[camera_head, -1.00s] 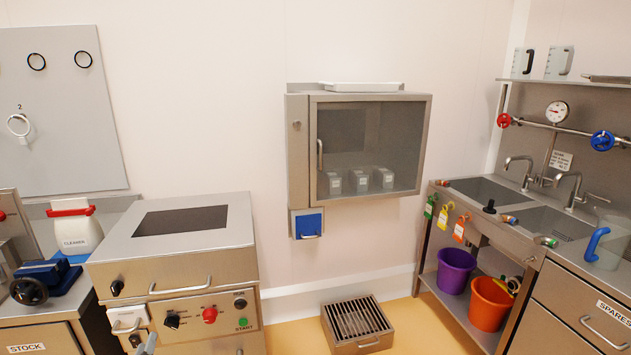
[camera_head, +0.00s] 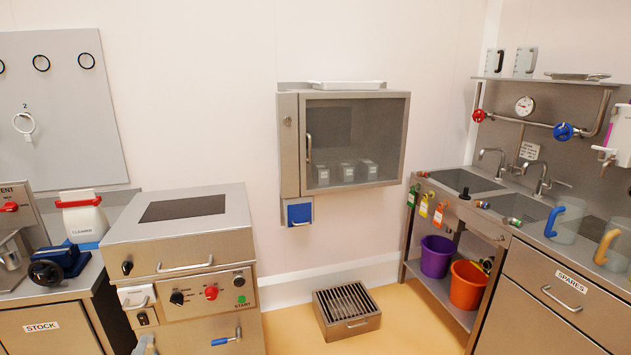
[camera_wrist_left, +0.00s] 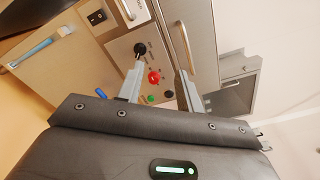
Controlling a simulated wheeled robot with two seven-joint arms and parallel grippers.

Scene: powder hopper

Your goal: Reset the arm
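My left gripper (camera_wrist_left: 160,76) is open in the left wrist view, with two grey fingers apart and nothing between them but the panel behind. In the head view only a grey tip of my left gripper (camera_head: 147,345) shows at the bottom edge, in front of the steel machine (camera_head: 180,250). The machine's control panel has a black knob (camera_head: 177,298), a red knob (camera_head: 211,293) and a green start button (camera_head: 241,300). My fingers look apart from the panel. My right gripper is in neither view.
A blue-handled lever (camera_head: 226,340) sticks out low on the machine's front. A stock cabinet (camera_head: 42,328) stands at left, a glass-fronted wall cabinet (camera_head: 355,140) in the middle. A floor grate (camera_head: 347,309) lies below it. The sink bench (camera_head: 462,205) is at right.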

